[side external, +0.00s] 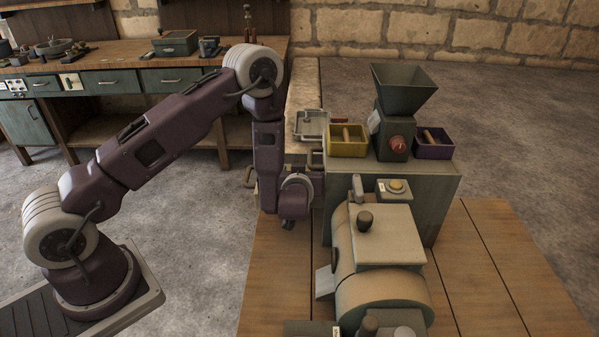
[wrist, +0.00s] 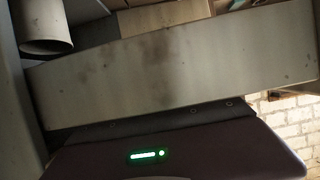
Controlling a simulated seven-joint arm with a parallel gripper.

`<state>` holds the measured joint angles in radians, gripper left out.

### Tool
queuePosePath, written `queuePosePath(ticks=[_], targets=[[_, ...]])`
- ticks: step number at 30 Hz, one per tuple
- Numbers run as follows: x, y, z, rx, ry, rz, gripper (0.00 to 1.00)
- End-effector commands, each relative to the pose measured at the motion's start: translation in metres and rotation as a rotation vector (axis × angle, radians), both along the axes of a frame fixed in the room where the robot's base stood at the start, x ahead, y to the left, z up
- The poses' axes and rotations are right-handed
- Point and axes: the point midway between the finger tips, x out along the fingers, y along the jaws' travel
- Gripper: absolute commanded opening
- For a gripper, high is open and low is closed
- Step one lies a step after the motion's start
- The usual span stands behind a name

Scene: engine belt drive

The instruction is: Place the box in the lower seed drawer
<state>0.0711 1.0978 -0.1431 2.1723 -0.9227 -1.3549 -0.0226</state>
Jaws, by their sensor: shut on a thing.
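My gripper (side external: 292,217) points down at the left side of the grey-green cabinet (side external: 436,205), near the wooden platform. Its fingertips and what they grip are hidden. In the wrist view, my dark hand with a green light lies along the bottom, and a long pale panel (wrist: 175,75) fills the space just beyond it. I cannot tell whether this panel belongs to the box or a drawer. Yellow and dark drawer-like parts (side external: 316,160) show partly behind my wrist. A yellow tray (side external: 349,149) and a purple tray (side external: 433,151) stand on the cabinet top.
A hopper machine (side external: 403,88) stands between the trays. A rounded pale engine-like machine (side external: 378,240) stands close to the right of my gripper. A light grey tray (side external: 311,124) lies behind my wrist. A workbench (side external: 125,58) stands at the back left. The platform's right side is clear.

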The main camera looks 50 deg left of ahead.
Motion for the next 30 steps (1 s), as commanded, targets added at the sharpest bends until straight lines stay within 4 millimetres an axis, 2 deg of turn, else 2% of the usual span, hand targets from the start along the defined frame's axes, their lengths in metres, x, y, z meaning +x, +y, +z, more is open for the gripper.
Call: queuePosePath(ticks=[11, 12, 23, 30], targets=[[0.000, 0.000, -0.005, 0.000, -0.001, 0.000, 0.26], [0.000, 0.000, -0.005, 0.000, -0.002, 0.002, 0.76], [0.000, 0.000, -0.001, -0.001, -0.001, 0.001, 0.77], [-0.025, -0.028, 0.015, -0.001, -0.001, -0.004, 0.77]])
